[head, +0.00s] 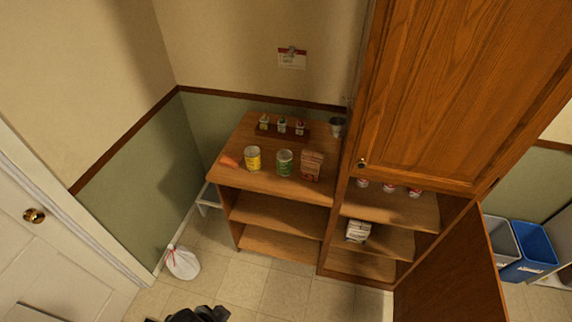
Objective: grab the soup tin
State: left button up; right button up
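Two tins stand upright on the top of a wooden shelf unit: a yellow tin (253,158) and a green tin (284,163) to its right. I cannot read their labels, so I cannot tell which is the soup tin. A black part of mine, seemingly my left gripper (203,314), shows at the bottom edge, cut off by the frame. It is far from both tins, and its fingers cannot be made out. My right gripper is not in view.
Beside the tins are an orange item (230,161) and a reddish-brown box (312,165). Behind stand small bottles on a dark rack (270,132) and a metal cup (337,127). A tall cabinet (450,80) rises at right, its lower door open. A white bag (183,263) lies on the floor.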

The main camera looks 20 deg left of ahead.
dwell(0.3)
pick_arm(q)
jog(key=o, duration=1.1)
